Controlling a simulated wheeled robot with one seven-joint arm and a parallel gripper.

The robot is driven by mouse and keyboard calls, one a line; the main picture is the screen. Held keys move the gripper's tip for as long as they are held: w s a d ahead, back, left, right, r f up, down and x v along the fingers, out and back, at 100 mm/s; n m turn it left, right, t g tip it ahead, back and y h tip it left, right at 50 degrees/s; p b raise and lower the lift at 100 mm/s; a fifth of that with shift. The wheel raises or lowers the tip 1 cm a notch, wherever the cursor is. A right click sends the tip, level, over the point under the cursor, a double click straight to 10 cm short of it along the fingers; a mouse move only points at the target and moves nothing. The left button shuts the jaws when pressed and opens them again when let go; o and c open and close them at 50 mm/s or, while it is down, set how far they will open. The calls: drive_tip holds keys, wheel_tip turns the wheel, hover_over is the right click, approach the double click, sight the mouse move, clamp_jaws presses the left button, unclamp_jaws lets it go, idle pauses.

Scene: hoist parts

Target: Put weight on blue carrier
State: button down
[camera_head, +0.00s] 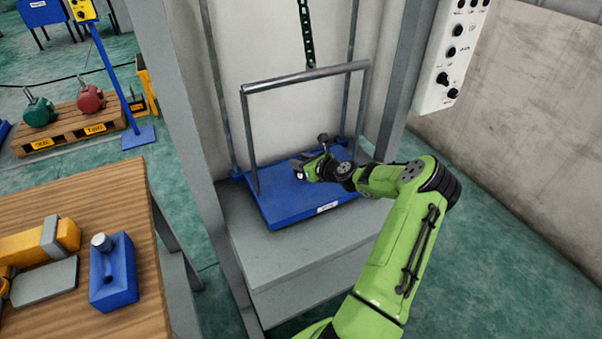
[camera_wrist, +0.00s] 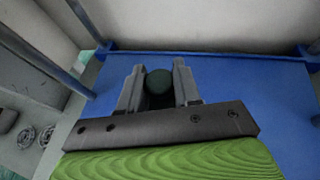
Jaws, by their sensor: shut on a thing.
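The blue carrier (camera_head: 282,207) is a flat blue plate with a grey bar frame, hanging by a chain inside the grey hoist frame. It also shows as a broad blue surface in the wrist view (camera_wrist: 235,88). My gripper (camera_head: 307,167) is over the middle of the plate. In the wrist view, my gripper (camera_wrist: 157,72) is shut on a dark green rounded weight (camera_wrist: 158,83), with the blue plate behind it. The weight is mostly hidden by the fingers. I cannot tell whether it touches the plate.
The carrier's top bar (camera_head: 305,77) and side rods stand close to my arm. A green weight (camera_head: 39,112) and a red weight (camera_head: 90,98) stand on a wooden pallet (camera_head: 70,128). A wooden table (camera_head: 150,250) with tools is at left. A control box (camera_head: 452,55) hangs at right.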

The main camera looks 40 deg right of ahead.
drive_tip(key=shift+f+b, duration=0.4)
drive_tip(key=shift+f, duration=1.1)
drive_tip(key=shift+f, duration=0.15)
drive_tip(key=c, duration=0.8)
unclamp_jaws()
